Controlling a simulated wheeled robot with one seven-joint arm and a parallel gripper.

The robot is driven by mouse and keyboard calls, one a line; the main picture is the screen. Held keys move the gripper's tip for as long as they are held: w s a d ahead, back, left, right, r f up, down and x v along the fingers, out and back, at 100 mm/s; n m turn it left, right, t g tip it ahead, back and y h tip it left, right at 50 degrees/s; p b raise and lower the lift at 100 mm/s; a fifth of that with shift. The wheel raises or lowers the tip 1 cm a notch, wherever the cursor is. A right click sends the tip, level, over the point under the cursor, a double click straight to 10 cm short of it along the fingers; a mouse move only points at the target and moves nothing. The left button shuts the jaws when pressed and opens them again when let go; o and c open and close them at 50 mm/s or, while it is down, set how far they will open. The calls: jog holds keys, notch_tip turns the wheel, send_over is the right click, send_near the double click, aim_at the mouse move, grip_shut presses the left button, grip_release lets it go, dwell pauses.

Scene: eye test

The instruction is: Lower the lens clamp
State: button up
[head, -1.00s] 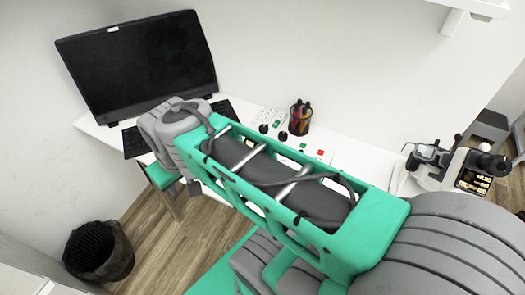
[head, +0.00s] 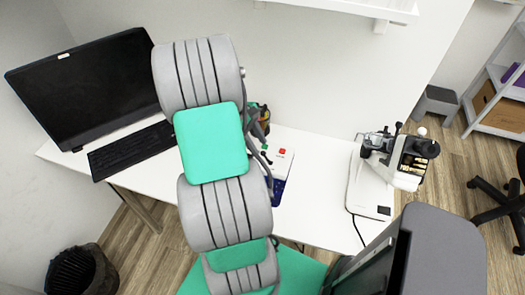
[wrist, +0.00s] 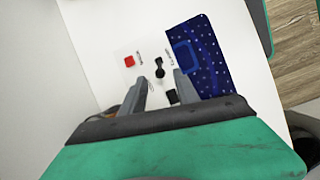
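A white and black lensmeter-like instrument (head: 408,176) stands on the right part of the white desk in the head view. It has a pale base, black knobs on top and a dark front panel. Its lens clamp is too small to make out, so I cannot tell if it is raised or lowered. My gripper (wrist: 160,76) shows in the wrist view with its two grey fingers apart and nothing held between them. It points down at the desk, well left of the instrument.
A wall shelf (head: 345,8) hangs above. Desk between sheet and instrument is clear.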

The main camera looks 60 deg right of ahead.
aim_at(262, 152)
jog(key=x, duration=0.5)
jog(key=shift+f, duration=0.1)
jog(key=shift+w, duration=0.1)
grip_shut()
